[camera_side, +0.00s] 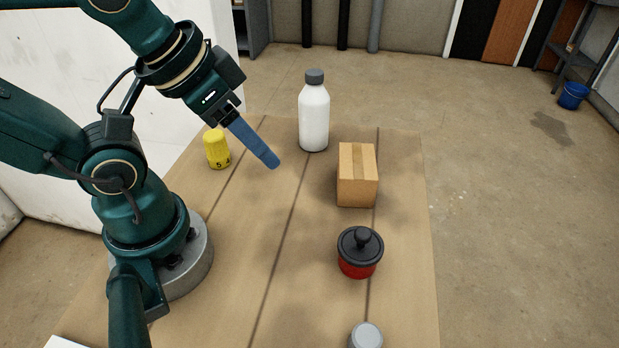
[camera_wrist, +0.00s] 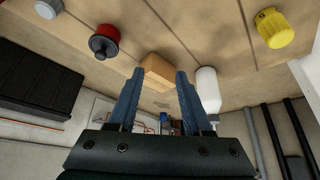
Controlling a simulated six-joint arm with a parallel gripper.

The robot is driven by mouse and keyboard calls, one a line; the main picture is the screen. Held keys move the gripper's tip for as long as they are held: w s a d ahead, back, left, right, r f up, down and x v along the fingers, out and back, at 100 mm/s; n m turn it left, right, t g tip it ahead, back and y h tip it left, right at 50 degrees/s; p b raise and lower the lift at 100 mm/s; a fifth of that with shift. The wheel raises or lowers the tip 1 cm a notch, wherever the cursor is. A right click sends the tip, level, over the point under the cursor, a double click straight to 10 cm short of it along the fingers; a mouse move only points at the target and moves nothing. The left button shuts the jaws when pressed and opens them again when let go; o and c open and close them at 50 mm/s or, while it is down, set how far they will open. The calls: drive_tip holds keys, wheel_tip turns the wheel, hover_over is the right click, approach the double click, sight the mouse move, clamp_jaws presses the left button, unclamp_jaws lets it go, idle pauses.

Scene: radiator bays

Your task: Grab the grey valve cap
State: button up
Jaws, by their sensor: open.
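The grey valve cap (camera_side: 366,336) is at the near edge of the side view, cut off by the frame's bottom. In the wrist view a small grey round cap (camera_wrist: 48,8) shows at the top left, partly cut off. My gripper (camera_side: 272,163) hangs above the far part of the table, well away from the cap. In the wrist view its two blue fingers (camera_wrist: 160,73) stand apart with nothing held between them.
A red pot with a black lid (camera_side: 360,252), a cardboard box (camera_side: 357,178), a white bottle (camera_side: 314,118) and a yellow cylinder (camera_side: 217,150) stand on the wooden table (camera_side: 230,255). The pot stands between the box and the cap. The table's middle is clear.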

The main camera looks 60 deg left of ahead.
drive_tip(key=o, duration=0.5)
